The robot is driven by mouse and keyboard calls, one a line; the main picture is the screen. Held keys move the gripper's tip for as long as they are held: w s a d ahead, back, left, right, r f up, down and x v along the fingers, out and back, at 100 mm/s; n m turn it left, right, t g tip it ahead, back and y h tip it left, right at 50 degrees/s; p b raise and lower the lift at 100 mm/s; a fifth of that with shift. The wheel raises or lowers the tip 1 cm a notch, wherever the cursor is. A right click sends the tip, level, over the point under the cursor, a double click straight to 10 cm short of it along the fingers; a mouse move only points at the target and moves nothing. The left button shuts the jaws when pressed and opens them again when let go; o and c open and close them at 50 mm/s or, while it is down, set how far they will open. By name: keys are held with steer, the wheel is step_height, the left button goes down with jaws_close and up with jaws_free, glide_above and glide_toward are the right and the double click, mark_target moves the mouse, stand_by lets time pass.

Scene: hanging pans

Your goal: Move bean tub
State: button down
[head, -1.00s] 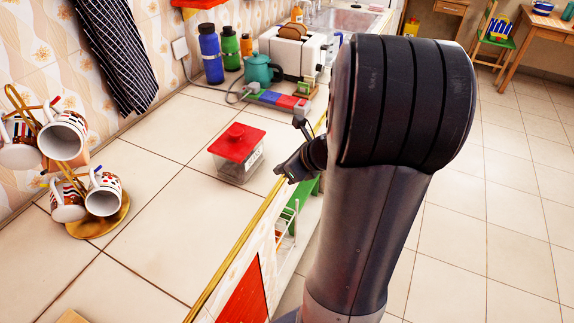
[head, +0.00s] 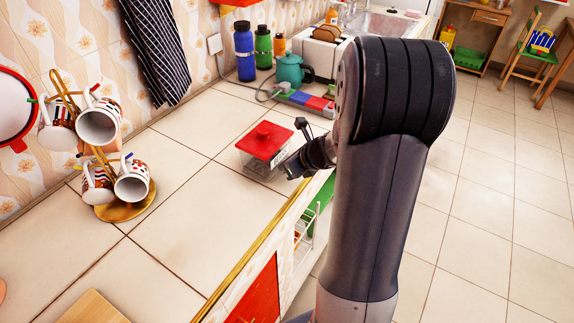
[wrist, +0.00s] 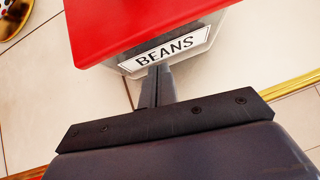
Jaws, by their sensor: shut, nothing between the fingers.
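The bean tub (head: 264,148) stands upright on the tiled counter. It is a clear box with a red lid and a red knob. In the wrist view the tub (wrist: 150,25) fills the top, and its white label reads BEANS. My gripper (head: 296,150) is just right of the tub, near the counter's front edge. In the wrist view my gripper's fingers (wrist: 157,82) are together with nothing between them. They point at the front face of the tub just below the label. I cannot tell whether they touch it.
A mug tree (head: 122,208) with several mugs stands to the left. A teal kettle (head: 289,70), bottles (head: 245,52) and a toaster (head: 322,52) stand behind the tub. A wooden board (head: 92,308) lies at the near left. The counter between is clear.

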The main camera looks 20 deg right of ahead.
steer(key=w+a+p, duration=0.2)
steer(key=w, duration=0.3)
steer(key=w+a+p, duration=0.2)
steer(key=w+a, duration=0.1)
steer(key=w, duration=0.2)
steer(key=w+a+p, duration=0.2)
steer(key=w, duration=0.4)
steer(key=shift+w+a+r, duration=0.1)
steer(key=shift+a, duration=0.3)
steer(key=shift+w+a+p, duration=0.15)
steer(key=shift+w+p, duration=0.15)
steer(key=shift+w, duration=0.05)
